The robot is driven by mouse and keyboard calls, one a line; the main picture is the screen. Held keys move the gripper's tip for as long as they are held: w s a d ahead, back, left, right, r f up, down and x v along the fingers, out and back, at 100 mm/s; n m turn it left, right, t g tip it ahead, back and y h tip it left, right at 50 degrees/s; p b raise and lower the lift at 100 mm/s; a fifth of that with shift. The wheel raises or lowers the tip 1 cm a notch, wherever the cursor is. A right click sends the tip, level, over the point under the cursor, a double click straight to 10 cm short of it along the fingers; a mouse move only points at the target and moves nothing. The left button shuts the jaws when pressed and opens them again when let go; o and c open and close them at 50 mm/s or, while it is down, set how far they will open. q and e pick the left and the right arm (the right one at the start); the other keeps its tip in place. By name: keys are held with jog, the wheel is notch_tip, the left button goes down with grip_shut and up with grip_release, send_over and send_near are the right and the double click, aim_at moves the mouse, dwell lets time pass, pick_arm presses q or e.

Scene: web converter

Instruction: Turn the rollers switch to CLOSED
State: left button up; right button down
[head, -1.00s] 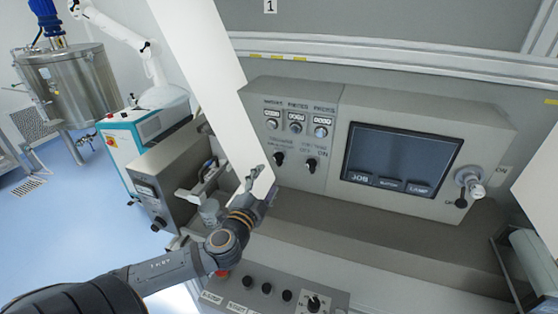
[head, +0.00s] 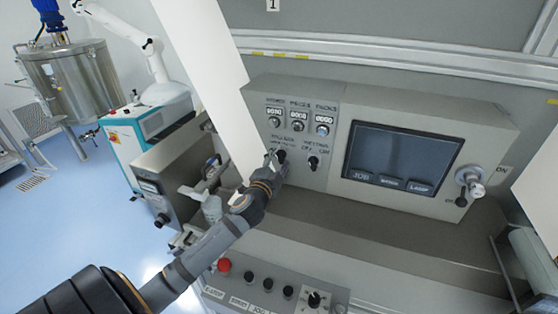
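The rollers switch (head: 281,153) is a small black knob on the left part of the grey control panel, under a blurred label. My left gripper (head: 275,160) is right at this knob, coming from the lower left, and its fingertips overlap it. I cannot tell whether the fingers touch or grip the knob. The gripper hides part of the knob, so its pointing direction is unclear. My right gripper is not in view.
A second black knob (head: 314,162), with an OFF/ON label, sits close to the right. Three small counters with buttons are above. A dark screen (head: 403,158) and a lever switch (head: 469,187) are farther right. A lower button box (head: 260,284) has a red button.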

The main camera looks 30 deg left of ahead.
pick_arm(q)
jog(key=c, duration=0.8)
jog(key=shift+m, duration=0.4)
jog(key=m+p, duration=0.3)
jog(key=m, duration=0.1)
jog(key=shift+m, duration=0.4)
jog(key=m+p, duration=0.1)
jog(key=m, duration=0.2)
jog(key=shift+p, duration=0.3)
jog(key=shift+f+m+p, duration=0.2)
jog(key=shift+m+p, duration=0.4)
jog(key=shift+m, duration=1)
jog(key=o, duration=1.1)
jog(key=shift+o, duration=0.2)
